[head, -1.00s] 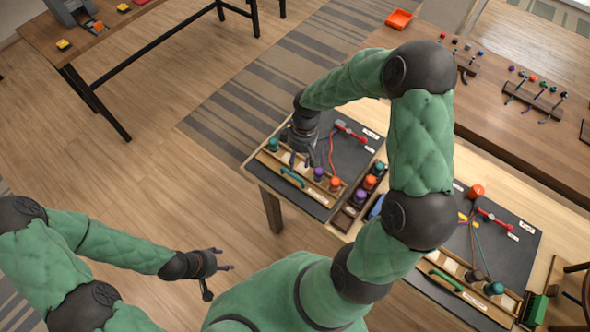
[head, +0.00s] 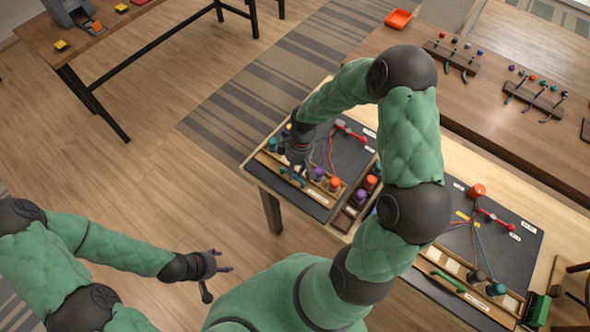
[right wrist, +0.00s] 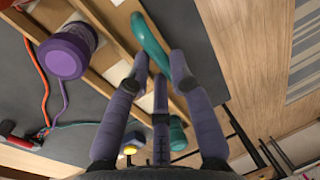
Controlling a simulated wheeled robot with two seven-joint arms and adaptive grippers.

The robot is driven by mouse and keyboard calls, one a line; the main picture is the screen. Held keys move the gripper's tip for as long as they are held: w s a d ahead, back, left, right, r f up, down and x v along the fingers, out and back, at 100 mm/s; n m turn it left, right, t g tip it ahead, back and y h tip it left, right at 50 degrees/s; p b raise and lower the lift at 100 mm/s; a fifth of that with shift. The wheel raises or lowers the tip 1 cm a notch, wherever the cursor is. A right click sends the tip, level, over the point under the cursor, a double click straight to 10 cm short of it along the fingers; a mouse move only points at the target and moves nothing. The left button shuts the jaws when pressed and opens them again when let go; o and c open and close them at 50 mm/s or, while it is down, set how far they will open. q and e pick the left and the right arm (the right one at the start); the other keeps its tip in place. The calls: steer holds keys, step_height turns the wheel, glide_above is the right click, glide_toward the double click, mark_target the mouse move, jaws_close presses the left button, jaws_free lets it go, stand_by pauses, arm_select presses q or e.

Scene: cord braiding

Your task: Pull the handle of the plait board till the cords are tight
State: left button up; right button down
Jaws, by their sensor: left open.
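The left plait board (head: 340,150) is dark with a wooden front rail. Its teal handle (head: 284,171) lies along the front edge. Orange, purple and teal cords run from its red clamp (head: 350,131) to spools on the rail. My right gripper (head: 294,168) is over the handle, partly hiding it. In the right wrist view the teal handle (right wrist: 150,40) lies just beyond and between the parted fingertips of my right gripper (right wrist: 160,70); contact cannot be told. A purple spool (right wrist: 68,52) stands left of it. My left gripper (head: 228,268) is open and empty, off the table.
A second board (head: 515,255) with a green handle (head: 447,281) is to the right, with a green brush (head: 535,309) beside it. A tray of spare spools (head: 346,217) stands between the boards. A back bench (head: 480,110) holds racks. Open floor lies left of the table.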

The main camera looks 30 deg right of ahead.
steer(key=a, duration=0.1)
steer(key=s+a, duration=0.1)
steer(key=a, duration=0.1)
steer(key=s+a, duration=0.1)
steer(key=shift+a, duration=0.3)
steer(key=shift+d, duration=0.1)
steer(key=c, duration=1.1)
jaws_free()
steer(key=shift+c, duration=0.2)
steer(key=shift+o, duration=0.2)
steer(key=shift+a, duration=0.2)
steer(key=shift+d, duration=0.1)
step_height(320, 180, up, 12)
steer(key=d, duration=0.2)
steer(key=shift+w+f, duration=0.15)
steer(key=shift+w, duration=0.3)
